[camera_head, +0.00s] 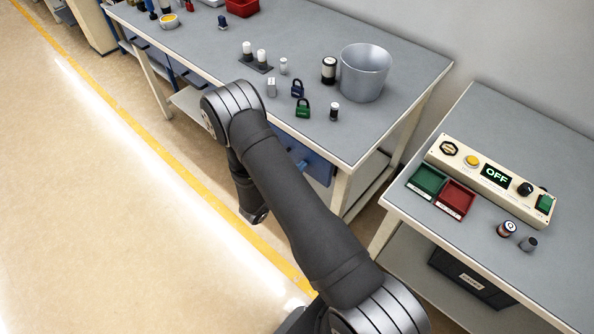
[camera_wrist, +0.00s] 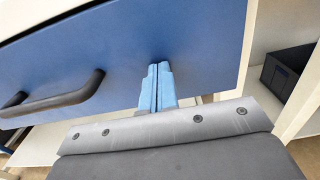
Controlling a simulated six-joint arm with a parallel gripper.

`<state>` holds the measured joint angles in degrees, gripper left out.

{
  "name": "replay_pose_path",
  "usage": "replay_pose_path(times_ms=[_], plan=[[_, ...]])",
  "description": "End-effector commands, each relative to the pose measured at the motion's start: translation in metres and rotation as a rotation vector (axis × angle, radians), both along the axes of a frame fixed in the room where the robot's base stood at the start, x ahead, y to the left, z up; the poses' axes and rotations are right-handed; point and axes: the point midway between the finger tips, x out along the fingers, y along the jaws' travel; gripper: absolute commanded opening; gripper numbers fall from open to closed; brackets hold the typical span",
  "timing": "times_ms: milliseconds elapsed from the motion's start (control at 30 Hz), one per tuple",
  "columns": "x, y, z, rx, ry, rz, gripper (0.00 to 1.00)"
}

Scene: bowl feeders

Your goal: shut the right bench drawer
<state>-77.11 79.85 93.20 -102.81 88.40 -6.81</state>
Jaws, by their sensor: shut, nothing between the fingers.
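The bench drawer has a blue front (camera_wrist: 200,40) with a dark curved handle (camera_wrist: 62,93), large in the wrist view. In the head view, part of its blue front (camera_head: 318,168) shows under the right end of the long bench, behind my arm. My gripper (camera_wrist: 158,66) is shut and empty, its pale blue fingers side by side. The fingertips are at the drawer front, to the right of the handle. I cannot tell whether they touch it. How far the drawer stands out is unclear.
A second bench at the right holds a control box (camera_head: 490,178) reading OFF. A dark bin (camera_wrist: 290,68) sits right of the drawer. The floor at left is clear.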

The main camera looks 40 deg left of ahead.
Motion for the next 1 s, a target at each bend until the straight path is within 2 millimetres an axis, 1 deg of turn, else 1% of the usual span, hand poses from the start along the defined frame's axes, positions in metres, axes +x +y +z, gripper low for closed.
replay_pose_path(times_ms=[33,100,200,333,633,767,867,1000], plan=[[0.010,-0.001,0.000,0.001,0.001,-0.005,0.00],[0.020,-0.001,0.000,0.001,0.001,-0.004,0.00],[0.031,-0.001,0.000,0.001,0.000,-0.003,0.00],[0.036,-0.001,0.000,0.001,-0.001,-0.003,0.00],[0.037,0.001,0.001,0.005,-0.002,-0.004,0.00],[0.030,0.002,0.002,0.006,-0.003,-0.001,0.00],[0.015,0.002,0.001,0.004,-0.002,0.004,0.00],[-0.013,0.002,0.001,-0.002,-0.003,0.011,0.00]])
